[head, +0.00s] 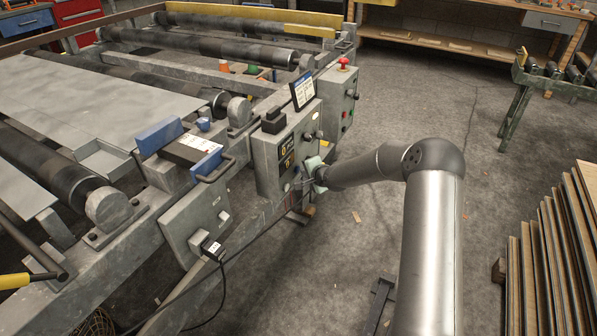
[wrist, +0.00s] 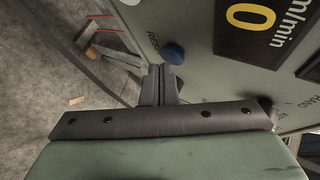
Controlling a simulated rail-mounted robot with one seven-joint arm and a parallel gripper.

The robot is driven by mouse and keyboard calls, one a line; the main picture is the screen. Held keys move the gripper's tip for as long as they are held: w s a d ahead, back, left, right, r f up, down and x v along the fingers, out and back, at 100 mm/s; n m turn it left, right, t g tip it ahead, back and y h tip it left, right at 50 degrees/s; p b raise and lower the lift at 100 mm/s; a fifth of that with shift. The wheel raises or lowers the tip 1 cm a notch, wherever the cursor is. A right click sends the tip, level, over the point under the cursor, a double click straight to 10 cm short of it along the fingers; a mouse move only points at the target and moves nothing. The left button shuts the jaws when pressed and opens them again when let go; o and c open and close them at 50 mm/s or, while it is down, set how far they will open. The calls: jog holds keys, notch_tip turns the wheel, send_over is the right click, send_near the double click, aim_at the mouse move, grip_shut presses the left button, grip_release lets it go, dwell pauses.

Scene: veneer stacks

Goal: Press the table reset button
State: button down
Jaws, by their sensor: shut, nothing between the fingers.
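A blue round button (wrist: 172,53) sits on the grey-green control panel (wrist: 200,75) in the wrist view, beside lettering that seems to read RESET. My gripper (wrist: 158,68) is shut and empty, its fingertips just below and left of the button in the picture. I cannot tell whether they touch the panel.
A yellow-on-black m/min display (wrist: 250,22) and a dark knob (wrist: 265,103) are close by on the panel. A second box with a red mushroom button (head: 344,63) stands behind. Veneer stacks (head: 555,255) stand at right; the floor (head: 440,110) between is mostly clear.

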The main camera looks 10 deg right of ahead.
jog(key=shift+w+a, duration=0.25)
jog(key=shift+a, duration=0.15)
dwell(1.0)
jog(key=shift+d, duration=0.1)
jog(key=shift+s+d, duration=0.5)
jog(key=shift+d, duration=0.15)
jog(key=shift+s+d+p, duration=0.4)
jog(key=shift+s+d, duration=0.3)
jog(key=shift+d, duration=0.35)
jog(key=shift+s+d+p, duration=0.4)
jog(key=shift+s+d, duration=0.3)
jog(key=shift+d, duration=0.3)
